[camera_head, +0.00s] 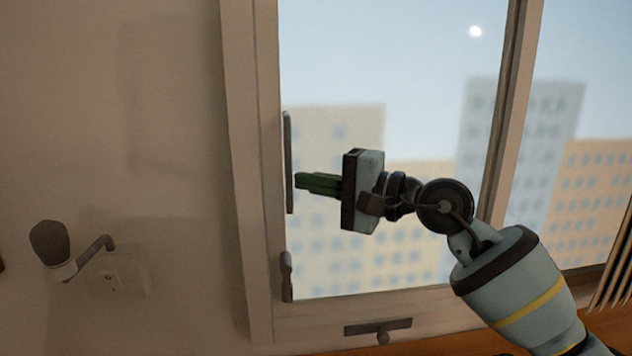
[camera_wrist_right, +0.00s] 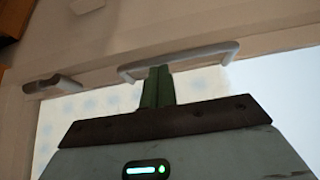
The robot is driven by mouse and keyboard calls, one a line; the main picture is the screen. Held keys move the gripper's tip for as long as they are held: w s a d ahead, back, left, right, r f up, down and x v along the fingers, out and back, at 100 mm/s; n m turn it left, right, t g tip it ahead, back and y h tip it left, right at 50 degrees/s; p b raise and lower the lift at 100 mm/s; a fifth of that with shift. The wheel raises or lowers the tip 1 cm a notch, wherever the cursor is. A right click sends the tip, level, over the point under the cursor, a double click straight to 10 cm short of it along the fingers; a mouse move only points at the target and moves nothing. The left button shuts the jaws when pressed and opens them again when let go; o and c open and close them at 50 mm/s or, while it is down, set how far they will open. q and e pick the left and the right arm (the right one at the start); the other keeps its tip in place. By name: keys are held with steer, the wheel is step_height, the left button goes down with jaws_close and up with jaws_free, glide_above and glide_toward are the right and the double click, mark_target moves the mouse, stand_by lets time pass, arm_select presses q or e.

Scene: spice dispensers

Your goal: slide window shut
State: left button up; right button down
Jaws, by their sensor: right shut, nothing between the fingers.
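The window (camera_head: 265,150) has a pale frame and fills the middle of the head view. A long grey bar handle (camera_head: 288,162) is upright on the left stile of its pane. My right gripper (camera_head: 298,181) is shut and empty, its green fingers pointing left with their tips right beside the handle. In the wrist view the shut fingers (camera_wrist_right: 158,70) reach up to the handle (camera_wrist_right: 180,60), close to its bar. I cannot tell whether they touch it. The left edge of the pane is beside the left jamb. My left gripper is not in view.
A smaller latch (camera_head: 287,276) is below the handle, and another catch (camera_head: 378,328) is on the bottom rail. A wall lamp (camera_head: 62,250) and a wall plate (camera_head: 113,282) are at the left. Slatted blinds (camera_head: 618,265) hang at the right edge.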

steer(key=b+v, duration=0.1)
steer(key=v, duration=0.6)
steer(key=shift+s+d, duration=0.2)
steer(key=shift+d, duration=0.2)
